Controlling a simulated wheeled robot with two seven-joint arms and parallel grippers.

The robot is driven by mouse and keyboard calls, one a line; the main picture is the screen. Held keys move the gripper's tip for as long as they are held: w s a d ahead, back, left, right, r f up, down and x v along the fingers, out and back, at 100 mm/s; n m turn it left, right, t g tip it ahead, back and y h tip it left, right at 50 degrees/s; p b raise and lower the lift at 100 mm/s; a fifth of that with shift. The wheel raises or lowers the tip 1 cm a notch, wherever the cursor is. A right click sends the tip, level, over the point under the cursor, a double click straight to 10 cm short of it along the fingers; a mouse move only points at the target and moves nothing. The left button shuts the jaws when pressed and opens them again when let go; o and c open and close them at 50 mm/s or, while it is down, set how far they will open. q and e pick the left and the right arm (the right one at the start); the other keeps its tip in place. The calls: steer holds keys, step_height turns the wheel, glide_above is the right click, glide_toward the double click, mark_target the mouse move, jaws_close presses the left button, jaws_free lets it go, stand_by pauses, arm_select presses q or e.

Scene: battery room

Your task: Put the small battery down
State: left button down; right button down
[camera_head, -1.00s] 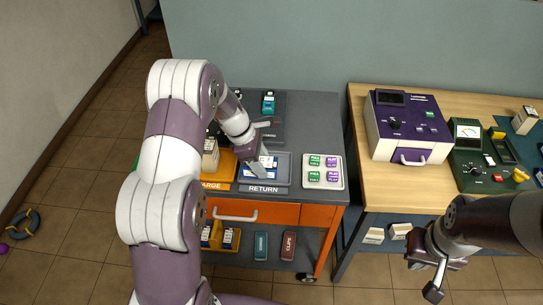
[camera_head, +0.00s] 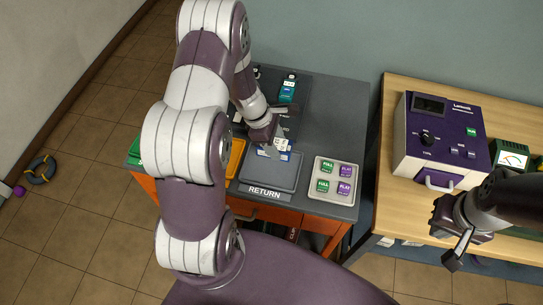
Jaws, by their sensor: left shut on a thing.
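My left gripper (camera_head: 272,150) is shut on a small battery (camera_head: 285,145) with a blue and white label. The gripper hides part of the battery. They are at the far edge of the grey RETURN tray (camera_head: 266,178); I cannot tell whether the battery touches anything below. The visible floor of the tray is bare. My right gripper (camera_head: 456,238) hangs in front of the wooden bench, away from the tray. Nothing shows in it, and its jaw opening is unclear.
A pad with green and purple labels (camera_head: 334,181) lies right of the tray. A teal-labelled battery (camera_head: 288,90) stands behind on a dark rack. A purple and white instrument (camera_head: 438,140) stands on the wooden bench (camera_head: 395,210). My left arm hides the cart's left part.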

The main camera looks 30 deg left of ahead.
arm_select(q)
steer(key=shift+s+a+f, duration=0.25)
steer(key=shift+s+f, duration=0.35)
steer(key=shift+f, duration=0.3)
steer(key=f, duration=0.4)
steer(key=shift+s, duration=0.3)
steer(key=shift+w+f, duration=0.15)
steer(key=shift+c, duration=2.3)
jaws_free()
